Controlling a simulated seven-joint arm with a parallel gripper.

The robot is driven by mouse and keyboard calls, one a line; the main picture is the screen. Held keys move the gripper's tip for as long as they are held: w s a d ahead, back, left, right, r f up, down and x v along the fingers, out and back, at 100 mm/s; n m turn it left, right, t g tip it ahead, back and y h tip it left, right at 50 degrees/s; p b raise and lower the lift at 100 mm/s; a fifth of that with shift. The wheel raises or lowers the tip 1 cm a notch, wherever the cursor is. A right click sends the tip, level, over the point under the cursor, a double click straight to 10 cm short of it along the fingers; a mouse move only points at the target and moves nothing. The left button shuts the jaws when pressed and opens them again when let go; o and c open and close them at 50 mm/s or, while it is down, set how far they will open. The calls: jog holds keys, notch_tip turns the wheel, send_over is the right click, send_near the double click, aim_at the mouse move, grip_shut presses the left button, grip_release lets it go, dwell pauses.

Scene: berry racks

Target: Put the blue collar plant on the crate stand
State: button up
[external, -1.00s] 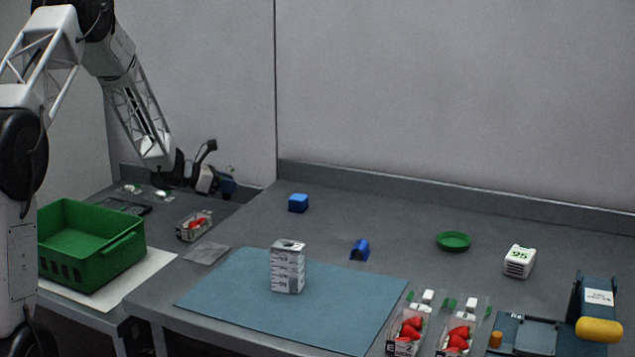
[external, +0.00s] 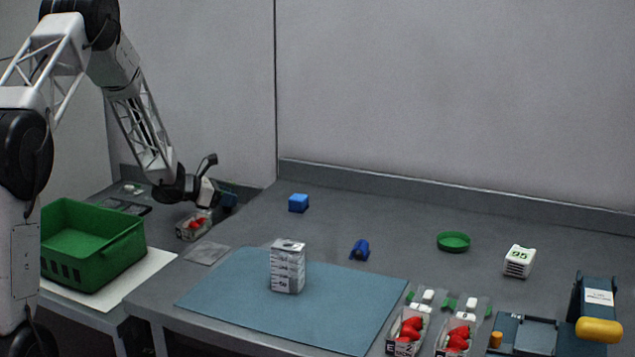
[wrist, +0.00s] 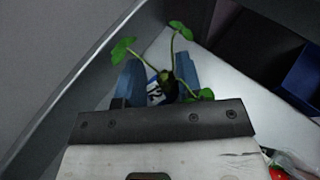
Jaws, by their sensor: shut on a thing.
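My gripper (wrist: 159,80) shows blue fingers in the wrist view, shut on a small plant (wrist: 125,48) with green leaves on thin stems. A dark pot and a blue collar with a white label sit between the fingers. In the external view my gripper (external: 228,199) hangs low at the back left, beyond the strawberry punnet, and the plant cannot be made out there. A green crate (external: 122,262) stands on a white sheet (external: 158,262) on the left bench. I cannot tell for certain which surface is the crate stand.
A strawberry punnet (external: 193,226) sits close below my gripper. A dark tray (external: 125,207) lies behind the crate.

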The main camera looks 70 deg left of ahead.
jog(key=o, duration=0.9)
jog(key=shift+r, duration=0.15)
jog(key=shift+v, duration=0.85)
jog(key=v, duration=1)
jog(key=shift+s, duration=0.15)
